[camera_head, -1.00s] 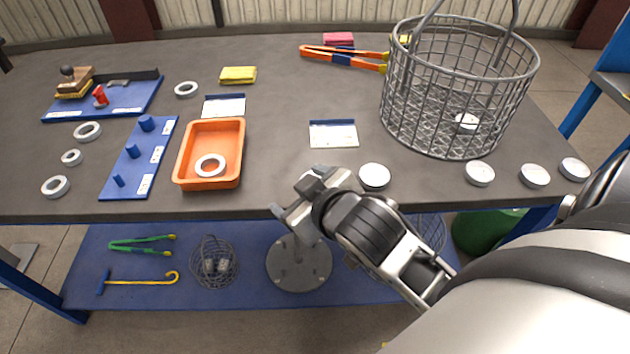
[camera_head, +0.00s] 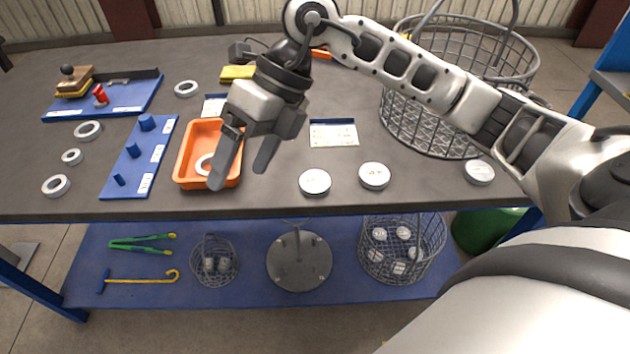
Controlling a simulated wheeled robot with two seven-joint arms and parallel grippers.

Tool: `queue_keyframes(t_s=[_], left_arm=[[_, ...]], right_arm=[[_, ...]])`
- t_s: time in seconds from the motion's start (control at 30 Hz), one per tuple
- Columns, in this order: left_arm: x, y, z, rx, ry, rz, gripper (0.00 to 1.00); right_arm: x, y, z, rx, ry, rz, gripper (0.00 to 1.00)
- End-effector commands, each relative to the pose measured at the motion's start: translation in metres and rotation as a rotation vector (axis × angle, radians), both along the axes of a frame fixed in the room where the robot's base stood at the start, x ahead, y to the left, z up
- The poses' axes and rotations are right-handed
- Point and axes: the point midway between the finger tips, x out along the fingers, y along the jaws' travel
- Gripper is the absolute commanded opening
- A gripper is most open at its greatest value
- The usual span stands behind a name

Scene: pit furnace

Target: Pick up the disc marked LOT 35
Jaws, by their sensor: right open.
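Pale round discs lie along the front of the table: one disc (camera_head: 315,182) near the middle, a second disc (camera_head: 374,176) to its right, and a third disc (camera_head: 479,172) below the large wire basket. Their markings are too small to read, so I cannot tell which is LOT 35. My right gripper (camera_head: 240,170) is open and empty, its fingers pointing down in front of the right side of the orange tray (camera_head: 184,172). It is left of the nearest disc, apart from it. My right arm hides the table's right part. My left gripper is not in view.
A large wire basket (camera_head: 400,112) stands at the back right, partly behind my arm. A white card (camera_head: 333,134) lies mid-table. A blue peg board (camera_head: 128,172) and grey rings (camera_head: 56,186) are at left. The lower shelf (camera_head: 340,292) holds a smaller basket of discs (camera_head: 368,255).

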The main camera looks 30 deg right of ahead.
Motion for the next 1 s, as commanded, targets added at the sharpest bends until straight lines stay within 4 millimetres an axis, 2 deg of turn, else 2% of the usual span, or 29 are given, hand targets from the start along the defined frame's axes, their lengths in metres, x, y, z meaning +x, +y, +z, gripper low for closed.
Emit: queue_keyframes(t_s=[0.03,0.1,0.2,0.3,0.37,0.5,0.8,1.0], left_arm=[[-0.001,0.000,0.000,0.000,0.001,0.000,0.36],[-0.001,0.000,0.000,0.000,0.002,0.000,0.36],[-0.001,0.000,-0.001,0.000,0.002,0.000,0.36],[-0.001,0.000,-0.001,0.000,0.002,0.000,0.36],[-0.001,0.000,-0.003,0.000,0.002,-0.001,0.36],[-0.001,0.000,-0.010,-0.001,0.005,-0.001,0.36],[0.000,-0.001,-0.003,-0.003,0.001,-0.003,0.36],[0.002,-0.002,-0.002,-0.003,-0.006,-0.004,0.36]], right_arm=[[0.009,-0.032,0.000,-0.150,-0.012,-0.034,0.78],[0.017,-0.071,0.002,-0.328,-0.009,-0.085,0.78],[0.020,-0.111,0.009,-0.500,0.003,-0.149,0.78],[0.020,-0.131,0.012,-0.588,0.015,-0.187,0.78],[0.020,-0.135,0.007,-0.608,0.020,-0.196,0.78],[0.019,-0.136,-0.020,-0.613,0.026,-0.195,0.78],[0.020,-0.136,-0.077,-0.611,0.023,-0.194,0.78],[0.021,-0.136,-0.092,-0.610,0.019,-0.194,0.78]])
